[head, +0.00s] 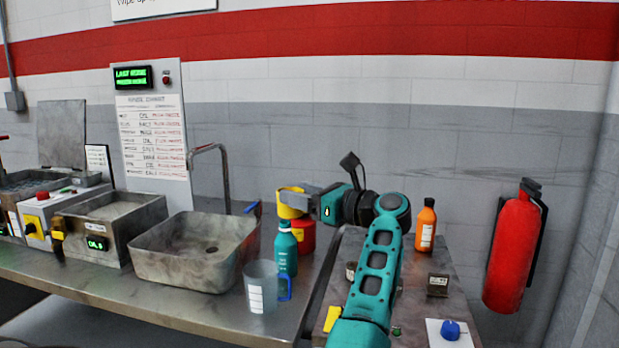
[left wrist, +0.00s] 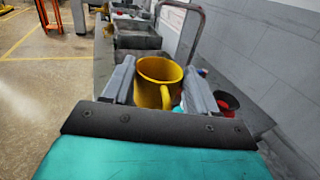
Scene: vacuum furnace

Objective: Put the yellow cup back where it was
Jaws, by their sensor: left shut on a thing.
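The yellow cup (head: 289,204) is upright in the head view, in front of the wall and above or in front of a red container (head: 304,236). My left gripper (head: 300,198) is shut on it. I cannot tell in the head view whether the cup touches the red container. My right gripper is not in view.
A teal bottle (head: 285,250) and a clear jug with a blue handle (head: 262,288) stand close by, left of my arm. The sink (head: 180,262) and its tap (head: 222,165) are further left. An orange bottle (head: 426,226) stands on the right-hand bench.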

